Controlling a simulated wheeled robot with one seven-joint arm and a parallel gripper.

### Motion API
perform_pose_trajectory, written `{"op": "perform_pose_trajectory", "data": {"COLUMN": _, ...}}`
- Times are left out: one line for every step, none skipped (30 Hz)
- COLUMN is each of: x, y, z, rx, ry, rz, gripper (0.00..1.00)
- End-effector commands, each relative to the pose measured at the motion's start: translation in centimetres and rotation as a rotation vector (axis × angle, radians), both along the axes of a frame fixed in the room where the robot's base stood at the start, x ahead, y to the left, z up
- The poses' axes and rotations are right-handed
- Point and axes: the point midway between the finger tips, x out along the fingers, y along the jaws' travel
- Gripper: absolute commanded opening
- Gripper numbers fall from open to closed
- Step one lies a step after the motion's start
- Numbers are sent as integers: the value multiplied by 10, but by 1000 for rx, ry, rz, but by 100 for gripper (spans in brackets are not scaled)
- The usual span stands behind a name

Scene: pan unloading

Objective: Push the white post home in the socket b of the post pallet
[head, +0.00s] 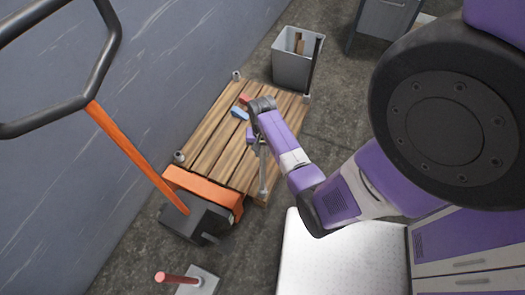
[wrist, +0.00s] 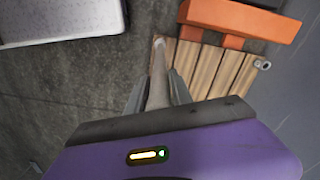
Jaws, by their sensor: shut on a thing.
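The post pallet (head: 215,140) has brown wooden slats and small grey corner sockets. It shows in part in the wrist view (wrist: 207,72). My gripper (head: 262,147) is over its near right side, shut on the pale white-grey post (head: 262,172). In the wrist view the post (wrist: 158,72) runs from between my fingers (wrist: 158,88) to the pallet's corner. Its far end is at that corner. I cannot tell how deep it sits, and the socket under it is hidden. Other corner sockets (head: 180,156) (head: 237,76) (head: 306,98) look empty or capped; they are too small to tell.
A blue piece (head: 239,113) and a red piece (head: 244,98) lie on the slats. An orange pallet jack (head: 195,185) with a long handle stands at the near end. A grey bin (head: 292,68) stands behind. A red post (head: 175,277) is on the floor in front.

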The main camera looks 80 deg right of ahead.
Motion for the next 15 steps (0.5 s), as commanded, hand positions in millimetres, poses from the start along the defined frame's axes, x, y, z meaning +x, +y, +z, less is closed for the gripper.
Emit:
{"op": "perform_pose_trajectory", "data": {"x": 1, "y": -1, "z": 0, "rx": -1, "ry": -1, "rz": 0, "gripper": 0}}
{"op": "perform_pose_trajectory", "data": {"x": 1, "y": -1, "z": -1, "rx": -1, "ry": -1, "rz": 0, "gripper": 0}}
{"op": "perform_pose_trajectory", "data": {"x": 0, "y": -1, "z": -1, "rx": -1, "ry": -1, "rz": 0, "gripper": 0}}
{"op": "perform_pose_trajectory", "data": {"x": 0, "y": -1, "z": -2, "rx": -1, "ry": -1, "rz": 0, "gripper": 0}}
{"op": "perform_pose_trajectory", "data": {"x": 0, "y": -1, "z": -2, "rx": -1, "ry": -1, "rz": 0, "gripper": 0}}
{"op": "perform_pose_trajectory", "data": {"x": 0, "y": -1, "z": -2, "rx": -1, "ry": -1, "rz": 0, "gripper": 0}}
{"op": "perform_pose_trajectory", "data": {"x": 1, "y": -1, "z": -3, "rx": -1, "ry": -1, "rz": 0, "gripper": 0}}
{"op": "perform_pose_trajectory", "data": {"x": 0, "y": -1, "z": -3, "rx": -1, "ry": -1, "rz": 0, "gripper": 0}}
{"op": "perform_pose_trajectory", "data": {"x": 0, "y": -1, "z": -4, "rx": -1, "ry": -1, "rz": 0, "gripper": 0}}
{"op": "perform_pose_trajectory", "data": {"x": 0, "y": -1, "z": -4, "rx": -1, "ry": -1, "rz": 0, "gripper": 0}}
{"op": "perform_pose_trajectory", "data": {"x": 0, "y": -1, "z": -4, "rx": -1, "ry": -1, "rz": 0, "gripper": 0}}
{"op": "perform_pose_trajectory", "data": {"x": 0, "y": -1, "z": -5, "rx": -1, "ry": -1, "rz": 0, "gripper": 0}}
{"op": "perform_pose_trajectory", "data": {"x": 0, "y": -1, "z": -5, "rx": -1, "ry": -1, "rz": 0, "gripper": 0}}
{"op": "perform_pose_trajectory", "data": {"x": 0, "y": -1, "z": -6, "rx": -1, "ry": -1, "rz": 0, "gripper": 0}}
{"op": "perform_pose_trajectory", "data": {"x": 0, "y": -1, "z": -6, "rx": -1, "ry": -1, "rz": 0, "gripper": 0}}
